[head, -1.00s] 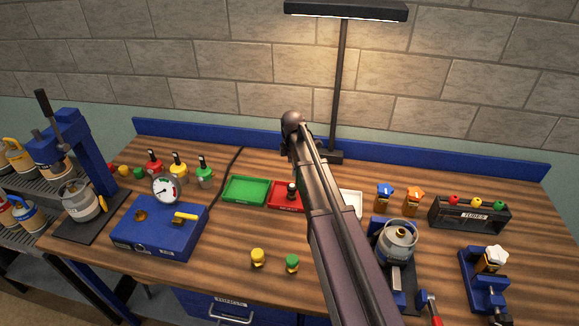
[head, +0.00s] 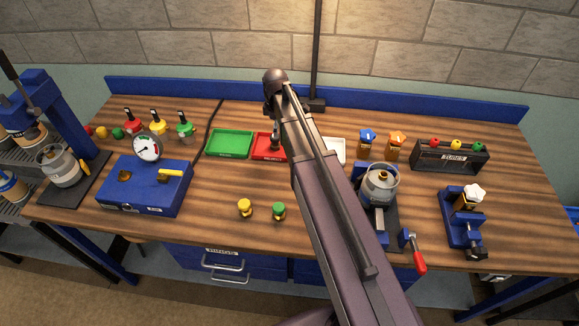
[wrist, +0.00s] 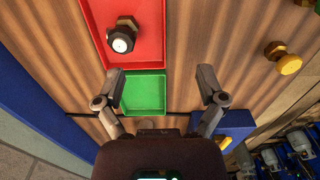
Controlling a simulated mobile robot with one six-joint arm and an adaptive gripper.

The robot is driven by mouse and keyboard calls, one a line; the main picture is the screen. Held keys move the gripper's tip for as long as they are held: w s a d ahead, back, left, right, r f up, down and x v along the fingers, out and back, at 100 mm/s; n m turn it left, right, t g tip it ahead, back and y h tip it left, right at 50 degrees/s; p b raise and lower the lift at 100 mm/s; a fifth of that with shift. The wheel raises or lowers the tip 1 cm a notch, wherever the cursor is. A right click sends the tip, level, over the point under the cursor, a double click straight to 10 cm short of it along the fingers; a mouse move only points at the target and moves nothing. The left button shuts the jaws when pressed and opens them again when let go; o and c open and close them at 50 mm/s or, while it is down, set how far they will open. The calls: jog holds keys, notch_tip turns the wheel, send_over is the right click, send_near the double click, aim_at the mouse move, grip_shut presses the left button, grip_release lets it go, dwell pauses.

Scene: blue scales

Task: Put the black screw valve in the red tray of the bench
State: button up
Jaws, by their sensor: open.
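The black screw valve (wrist: 121,39), with a brass body and a pale disc on its knob, is inside the red tray (wrist: 150,52). In the head view it shows as a dark shape (head: 275,141) in the red tray (head: 259,147), beside my arm, which hides part of the tray. I cannot tell whether the valve is fully upright. My gripper (wrist: 160,75) is open and empty in the wrist view. Its fingers straddle the green tray (wrist: 146,104) in the picture and are apart from the valve. The fingers are hidden in the head view.
The green tray (head: 230,144) adjoins the red tray; a white tray (head: 338,151) is partly behind my arm. Yellow (head: 245,208) and green (head: 279,211) valves stand in front. A blue gauge box (head: 146,186) is left; a gas canister (head: 380,184) and blue vise (head: 462,225) are right.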

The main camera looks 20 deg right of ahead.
jog(key=s+m, duration=1.3)
jog(key=s, duration=0.6)
jog(key=shift+s+a+m, duration=0.15)
jog(key=shift+a+m, duration=0.25)
